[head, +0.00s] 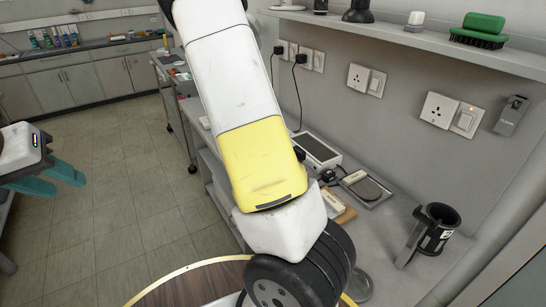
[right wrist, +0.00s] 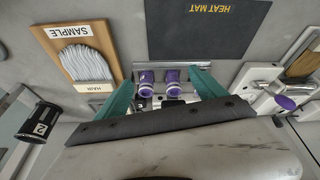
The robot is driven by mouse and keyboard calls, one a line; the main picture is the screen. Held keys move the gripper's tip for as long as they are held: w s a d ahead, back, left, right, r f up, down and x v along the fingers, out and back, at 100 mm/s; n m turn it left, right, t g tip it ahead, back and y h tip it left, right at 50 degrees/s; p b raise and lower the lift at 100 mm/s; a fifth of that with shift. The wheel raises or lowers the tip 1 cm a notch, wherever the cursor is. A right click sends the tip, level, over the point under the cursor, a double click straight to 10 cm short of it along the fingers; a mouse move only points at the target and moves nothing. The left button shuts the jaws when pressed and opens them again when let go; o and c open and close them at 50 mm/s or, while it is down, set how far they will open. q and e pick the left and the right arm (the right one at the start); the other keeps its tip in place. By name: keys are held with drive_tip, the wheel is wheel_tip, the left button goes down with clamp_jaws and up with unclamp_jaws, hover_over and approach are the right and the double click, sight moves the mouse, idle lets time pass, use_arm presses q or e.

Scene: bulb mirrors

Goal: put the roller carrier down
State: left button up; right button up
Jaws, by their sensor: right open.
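The roller carrier (right wrist: 147,77), with two purple-and-white rollers side by side, shows in the right wrist view near the lower edge of the heat mat. It lies between the teal fingers of my right gripper (right wrist: 158,81), which stand apart on either side of it. I cannot tell whether the carrier touches the grey surface beneath. Its lower part is hidden by my gripper body. In the head view my right arm hides that place. My left gripper (head: 48,179) is at the left edge of the head view, its teal fingers apart with nothing between them, over the floor.
A black heat mat (right wrist: 208,25), a wooden SAMPLE board (right wrist: 120,35) with a grey hair tuft, and a metal device with a purple knob (right wrist: 284,102) lie around the carrier. A black cup (head: 437,230) stands on the right counter. A shelf (head: 420,42) overhangs the counter.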

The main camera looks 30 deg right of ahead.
sight(303, 153)
drive_tip(key=w+d+h, duration=0.1)
drive_tip(key=d, duration=0.1)
drive_tip(key=w+d+m+h, duration=0.1)
drive_tip(key=d+h, duration=0.1)
drive_tip(key=d, duration=0.1)
drive_tip(key=w+d+m+h, duration=0.1)
drive_tip(key=d, duration=0.1)
drive_tip(key=shift+w+d+r, duration=0.2)
drive_tip(key=shift+w+d, duration=0.1)
drive_tip(key=shift+w, duration=0.05)
drive_tip(key=shift+w+d+r+h, duration=0.1)
drive_tip(key=shift+w+d+h, duration=0.1)
drive_tip(key=shift+h, duration=0.1)
drive_tip(key=shift+d, duration=0.3)
drive_tip(key=x, duration=0.7)
drive_tip(key=shift+d, duration=0.1)
clamp_jaws()
